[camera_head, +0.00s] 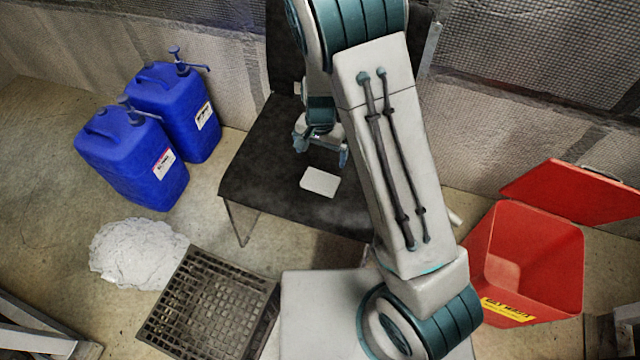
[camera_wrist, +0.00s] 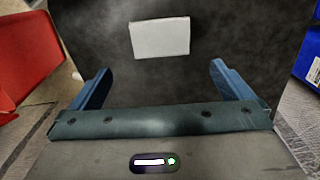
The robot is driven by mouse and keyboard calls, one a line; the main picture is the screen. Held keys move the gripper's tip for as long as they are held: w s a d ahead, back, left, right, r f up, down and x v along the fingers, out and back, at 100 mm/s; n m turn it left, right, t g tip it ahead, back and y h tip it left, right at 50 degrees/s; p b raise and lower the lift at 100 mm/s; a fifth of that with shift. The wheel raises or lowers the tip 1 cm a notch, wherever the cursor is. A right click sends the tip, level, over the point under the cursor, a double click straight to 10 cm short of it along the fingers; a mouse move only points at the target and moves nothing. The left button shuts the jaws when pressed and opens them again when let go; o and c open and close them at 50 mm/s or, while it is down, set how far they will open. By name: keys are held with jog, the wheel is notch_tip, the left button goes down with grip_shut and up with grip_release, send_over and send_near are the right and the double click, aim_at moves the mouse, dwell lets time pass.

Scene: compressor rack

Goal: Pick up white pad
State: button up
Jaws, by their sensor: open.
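The white pad (camera_head: 320,182) is a small flat rectangle lying on the dark seat of a black chair (camera_head: 262,165). In the wrist view the white pad (camera_wrist: 160,38) lies beyond the fingertips, roughly centred between them. My gripper (camera_head: 321,150) hangs over the chair seat, just behind the pad in the head view. In the wrist view my gripper (camera_wrist: 156,78) has its two blue fingers wide apart with nothing between them. The whole pad is visible.
Two blue jugs (camera_head: 130,155) stand left of the chair. A white crumpled heap (camera_head: 136,252) and a dark grated crate (camera_head: 205,305) are on the floor at front left. An open red bin (camera_head: 530,255) stands at right. The chair's backrest rises behind the seat.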

aim_at(321, 180)
notch_tip(321, 180, down, 13)
jog(key=b, duration=0.3)
jog(key=shift+w, duration=0.1)
jog(key=c, duration=0.6)
